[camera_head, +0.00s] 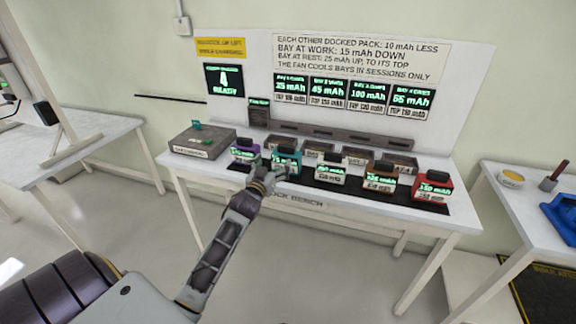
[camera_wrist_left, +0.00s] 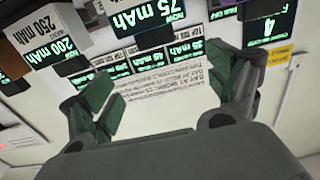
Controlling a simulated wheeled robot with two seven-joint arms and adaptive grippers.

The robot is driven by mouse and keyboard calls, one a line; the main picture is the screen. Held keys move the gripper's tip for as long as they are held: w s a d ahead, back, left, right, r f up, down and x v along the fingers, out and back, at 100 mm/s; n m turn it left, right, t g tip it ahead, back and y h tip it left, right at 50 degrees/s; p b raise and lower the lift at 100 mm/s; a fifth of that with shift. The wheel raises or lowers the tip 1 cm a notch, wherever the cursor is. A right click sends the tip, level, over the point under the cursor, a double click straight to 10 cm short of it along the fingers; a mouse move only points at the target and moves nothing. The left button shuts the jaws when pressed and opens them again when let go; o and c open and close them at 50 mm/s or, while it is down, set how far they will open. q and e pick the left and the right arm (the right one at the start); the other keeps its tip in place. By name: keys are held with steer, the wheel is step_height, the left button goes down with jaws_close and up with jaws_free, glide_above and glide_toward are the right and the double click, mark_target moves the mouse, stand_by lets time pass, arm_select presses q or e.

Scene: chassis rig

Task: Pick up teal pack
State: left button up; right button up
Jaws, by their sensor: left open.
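The teal pack (camera_head: 287,157) stands upright in the row at the front of the bench, second from the left, with a green-lit display. My left gripper (camera_head: 274,178) is open just in front of it, partly covering its lower front. In the left wrist view, which is upside down, a 75 mAh display on the pack (camera_wrist_left: 150,14) shows at the top, beyond the fingertips. The open left gripper (camera_wrist_left: 168,88) has nothing between its fingers. Contact with the pack cannot be made out. My right gripper is not in view.
A purple pack (camera_head: 243,150) stands close left of the teal one; a pale pack (camera_head: 331,171), a brown pack (camera_head: 380,179) and a red pack (camera_head: 432,188) stand to its right. A grey box (camera_head: 202,140) is at the bench's left end. Docking bays and a display board (camera_head: 375,65) are behind.

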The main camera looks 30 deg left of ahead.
mark_target(285, 147)
arm_select(q)
steer(key=shift+x, duration=4.35)
steer(key=shift+w+f, duration=0.1)
steer(key=shift+f, duration=0.1)
steer(key=shift+w, duration=0.1)
steer(key=shift+d+x, duration=0.1)
steer(key=shift+x, duration=1.15)
steer(key=shift+d+x, duration=0.15)
steer(key=shift+x, duration=1.1)
steer(key=shift+f, duration=0.1)
steer(key=shift+c, duration=0.3)
steer(key=c, duration=1.9)
